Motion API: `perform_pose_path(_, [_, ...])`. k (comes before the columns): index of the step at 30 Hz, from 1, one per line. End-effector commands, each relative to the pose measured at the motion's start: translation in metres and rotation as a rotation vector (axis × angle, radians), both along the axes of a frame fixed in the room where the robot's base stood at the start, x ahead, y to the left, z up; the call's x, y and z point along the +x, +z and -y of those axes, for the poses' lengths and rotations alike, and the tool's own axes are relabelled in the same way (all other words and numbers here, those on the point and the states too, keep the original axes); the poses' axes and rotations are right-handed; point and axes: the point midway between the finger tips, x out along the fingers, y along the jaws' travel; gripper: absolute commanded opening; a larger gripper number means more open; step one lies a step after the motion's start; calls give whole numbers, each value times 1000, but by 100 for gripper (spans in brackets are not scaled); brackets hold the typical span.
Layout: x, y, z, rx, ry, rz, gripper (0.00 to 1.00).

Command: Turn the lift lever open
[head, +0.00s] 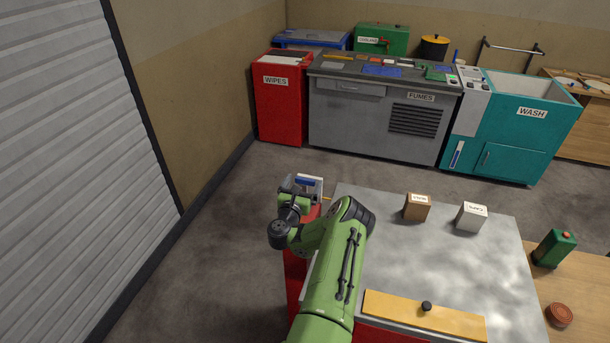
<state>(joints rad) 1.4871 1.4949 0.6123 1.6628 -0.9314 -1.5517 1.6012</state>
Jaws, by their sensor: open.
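My green arm reaches forward over the left edge of the grey-topped table (450,265). My gripper (296,192) is at its far end, small and partly hidden by my wrist; it is open, and I see nothing held in it. Right beside it is a small grey-and-white fitting with a blue bar (308,182), at the table's far left corner above a red side (294,270). This may be the lift lever, but I cannot tell for sure. Whether my fingers touch it is also unclear. My arm hides part of the table's left side.
A yellow plate with a black knob (426,306), a brown box (417,207) and a white box (471,216) are on the table. A green can (554,248) stands right. Red, grey and teal units line the back. Floor is clear left of the table, up to the shutter (75,150).

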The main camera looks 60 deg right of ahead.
Motion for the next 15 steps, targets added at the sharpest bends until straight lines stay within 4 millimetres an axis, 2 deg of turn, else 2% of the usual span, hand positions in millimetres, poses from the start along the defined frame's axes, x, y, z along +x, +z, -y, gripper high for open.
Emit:
perform_pose_path(6, [4, 1, 23, 0, -1, 1, 98])
perform_pose_path(15, [4, 0, 26, 0, 1, -1, 98])
